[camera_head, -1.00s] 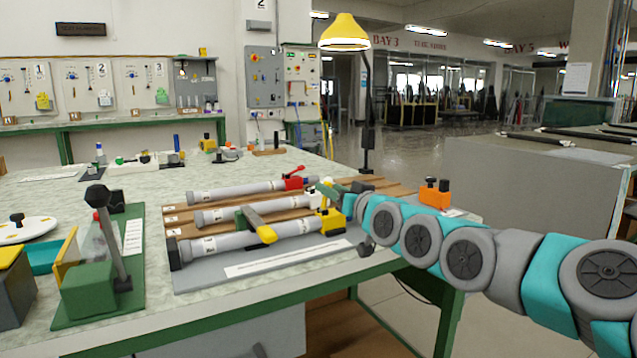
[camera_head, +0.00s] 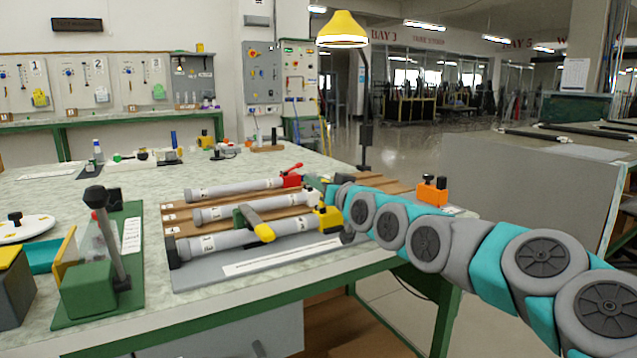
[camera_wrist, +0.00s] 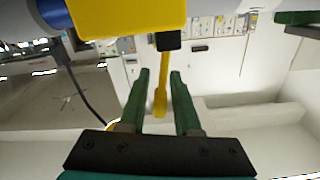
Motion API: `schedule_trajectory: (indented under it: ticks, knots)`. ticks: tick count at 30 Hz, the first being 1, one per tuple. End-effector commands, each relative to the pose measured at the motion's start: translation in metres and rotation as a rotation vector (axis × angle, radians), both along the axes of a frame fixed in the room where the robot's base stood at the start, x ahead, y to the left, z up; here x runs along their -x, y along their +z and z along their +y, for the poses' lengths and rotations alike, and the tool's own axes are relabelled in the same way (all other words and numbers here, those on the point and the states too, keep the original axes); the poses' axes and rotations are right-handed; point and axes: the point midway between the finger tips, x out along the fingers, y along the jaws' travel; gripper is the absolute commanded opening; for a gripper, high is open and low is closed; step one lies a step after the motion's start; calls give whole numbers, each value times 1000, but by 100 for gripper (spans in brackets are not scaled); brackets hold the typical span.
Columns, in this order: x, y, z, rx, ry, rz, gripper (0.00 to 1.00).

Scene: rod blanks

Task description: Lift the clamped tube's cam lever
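The front grey tube (camera_head: 225,238) lies across the fixture, with a yellow cam clamp (camera_head: 327,217) at its right end. In the wrist view the yellow clamp body (camera_wrist: 130,15) fills the top. A yellow lever (camera_wrist: 160,95) extends from a black pivot there and lies between my two green fingers. My gripper (camera_wrist: 160,75) is open, with a gap visible on both sides of the lever. In the head view my gripper (camera_head: 330,190) is at the right end of the tubes, partly hidden by the clamps and wrist.
Two more tubes lie behind, one with a raised red lever (camera_head: 291,172). A yellow-ended handle (camera_head: 264,232) crosses the front tube. A green fixture with a tall lever (camera_head: 112,235) stands at left. An orange block (camera_head: 432,190) sits right, beyond my arm. A lamp (camera_head: 343,30) stands behind.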

Motion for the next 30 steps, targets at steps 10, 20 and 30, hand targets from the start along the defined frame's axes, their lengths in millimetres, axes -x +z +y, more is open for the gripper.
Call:
schedule_trajectory:
  ticks: [10, 20, 30]
  knots:
    - [0, 0, 0, 0, 0, 0, 0]
    - [0, 0, 0, 1, 0, -1, 0]
    - [6, 0, 9, 159, 1, -102, 0]
